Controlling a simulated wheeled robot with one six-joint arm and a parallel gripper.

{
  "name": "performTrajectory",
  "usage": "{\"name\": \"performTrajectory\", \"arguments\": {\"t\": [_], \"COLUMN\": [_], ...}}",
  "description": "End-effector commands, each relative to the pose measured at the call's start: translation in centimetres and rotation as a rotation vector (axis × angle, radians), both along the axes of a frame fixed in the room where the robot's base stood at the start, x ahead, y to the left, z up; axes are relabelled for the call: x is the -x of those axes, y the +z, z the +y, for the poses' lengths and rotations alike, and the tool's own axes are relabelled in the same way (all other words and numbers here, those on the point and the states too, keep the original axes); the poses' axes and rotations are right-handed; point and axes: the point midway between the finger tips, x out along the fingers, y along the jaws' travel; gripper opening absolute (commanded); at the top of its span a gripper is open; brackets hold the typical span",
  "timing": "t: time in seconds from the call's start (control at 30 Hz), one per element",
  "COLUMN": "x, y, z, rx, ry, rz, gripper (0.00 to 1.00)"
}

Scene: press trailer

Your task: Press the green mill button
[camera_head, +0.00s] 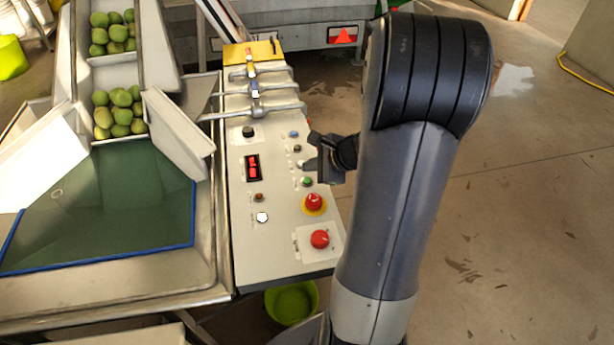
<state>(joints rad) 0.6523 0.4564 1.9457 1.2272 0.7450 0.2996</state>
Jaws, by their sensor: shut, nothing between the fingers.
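A small green button (307,182) sits on the light control panel (265,240), right of centre and above the red button on a yellow ring (314,203). My gripper (308,165) is shut and empty at the panel's right side. Its tip is just above the green button in the picture; I cannot tell whether it touches the panel. My arm comes in from the right and hides the floor behind it. No label on the green button can be read.
A red button (319,239) is at the panel's lower right. A blue button (293,133), a dark knob (248,131), a white button (262,217) and a red rocker switch (253,167) share the panel. Metal levers (262,92) stand at its far end. Green fruit (118,112) lies in the chute.

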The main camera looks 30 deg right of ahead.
Motion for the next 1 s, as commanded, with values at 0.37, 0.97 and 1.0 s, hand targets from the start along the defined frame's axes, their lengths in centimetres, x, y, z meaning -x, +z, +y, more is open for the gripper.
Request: {"name": "performTrajectory", "arguments": {"t": [0.37, 0.97, 1.0], "x": [0.0, 0.0, 0.0], "y": [3.2, 3.1, 3.1], "z": [0.0, 0.0, 0.0], "rx": [-0.001, -0.001, -0.001], "ry": [-0.001, -0.001, -0.001], "rz": [0.0, 0.0, 0.0], "gripper": [0.0, 0.0, 0.0]}}
